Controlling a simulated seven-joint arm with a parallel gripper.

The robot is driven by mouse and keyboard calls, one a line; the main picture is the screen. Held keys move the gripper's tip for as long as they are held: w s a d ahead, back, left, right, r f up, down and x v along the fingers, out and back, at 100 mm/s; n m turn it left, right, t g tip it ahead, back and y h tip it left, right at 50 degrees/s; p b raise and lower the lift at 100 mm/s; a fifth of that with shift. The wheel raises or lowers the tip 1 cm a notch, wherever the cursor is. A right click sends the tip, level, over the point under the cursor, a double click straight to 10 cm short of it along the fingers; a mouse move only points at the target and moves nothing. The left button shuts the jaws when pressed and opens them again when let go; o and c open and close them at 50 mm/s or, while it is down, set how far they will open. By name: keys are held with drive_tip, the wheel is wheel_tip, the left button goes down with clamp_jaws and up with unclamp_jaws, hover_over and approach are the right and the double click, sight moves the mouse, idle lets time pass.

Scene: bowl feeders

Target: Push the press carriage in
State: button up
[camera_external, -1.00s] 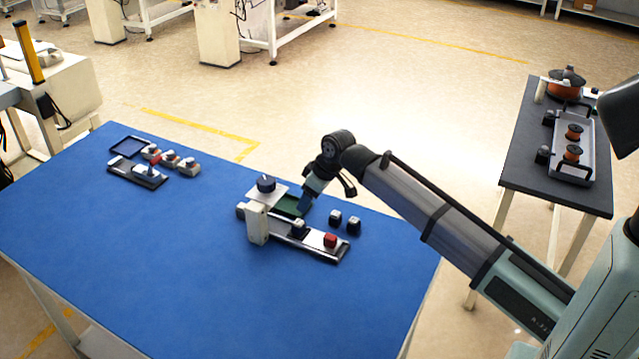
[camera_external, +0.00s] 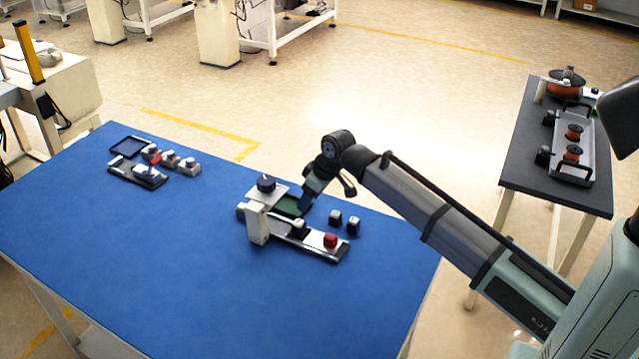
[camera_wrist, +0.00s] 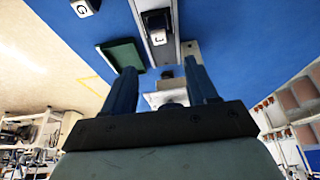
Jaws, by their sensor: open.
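The press (camera_external: 258,222) stands on the blue table, a pale upright frame with a dark round knob (camera_external: 266,183) on top. Its carriage rail (camera_external: 322,245) runs out to the lower right. A dark block with a white face (camera_external: 299,228) sits on the rail close to the frame, and a red block (camera_external: 331,240) sits near the outer end. In the wrist view a dark block lettered J (camera_wrist: 157,27) sits on the rail ahead of the fingers. My gripper (camera_wrist: 163,92) is open and empty, above the press area; in the external view its tips are partly hidden.
A green tray (camera_wrist: 122,56) lies beside the rail. Two dark blocks (camera_external: 344,221) stand right of the press. Another fixture (camera_external: 138,172) with small parts is at the table's far left. The blue table (camera_external: 190,270) is clear in front.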

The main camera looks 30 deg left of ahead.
drive_tip(key=shift+a+r, duration=0.4)
drive_tip(key=shift+r, duration=0.4)
drive_tip(key=shift+c, duration=0.2)
drive_tip(key=h, duration=0.4)
approach(330, 237)
wheel_tip(330, 237, down, 10)
drive_tip(key=shift+a+f, duration=0.1)
drive_tip(key=shift+a, duration=0.05)
clamp_jaws()
